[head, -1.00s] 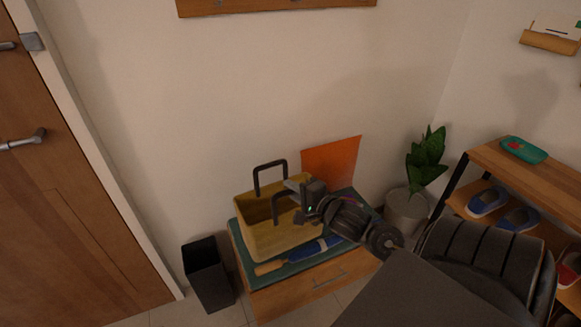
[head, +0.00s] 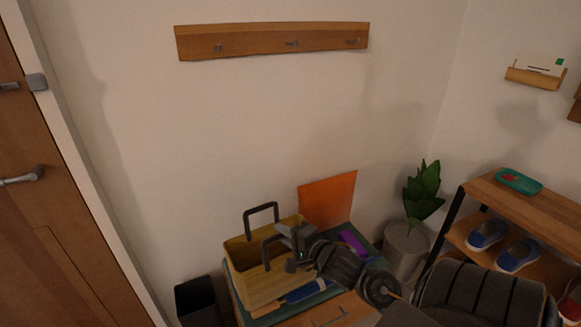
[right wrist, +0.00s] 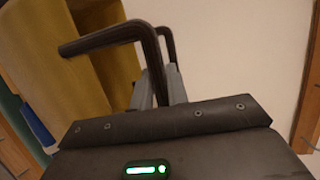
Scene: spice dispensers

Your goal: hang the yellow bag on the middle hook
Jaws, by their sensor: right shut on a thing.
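The yellow bag (head: 262,283) stands upright on the bench, with two dark loop handles above its open top. My right gripper (head: 285,235) is shut on the near handle, at its right side. In the right wrist view, the dark handles (right wrist: 100,38) cross in front of the yellow bag (right wrist: 105,75), and the grey fingers (right wrist: 160,88) are at the handle. The wooden hook rail (head: 255,41) is on the wall above, with three small metal hooks. The middle hook (head: 292,43) is empty. My left gripper is not in view.
The bench has a teal cushion (head: 262,318); a blue object (head: 305,291) and a purple object (head: 352,243) lie there. An orange panel (head: 328,200) stands behind. A dark bin (head: 198,300) is left; a potted plant (head: 405,245) and shoe rack (head: 520,195) are right. The wall below the rail is clear.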

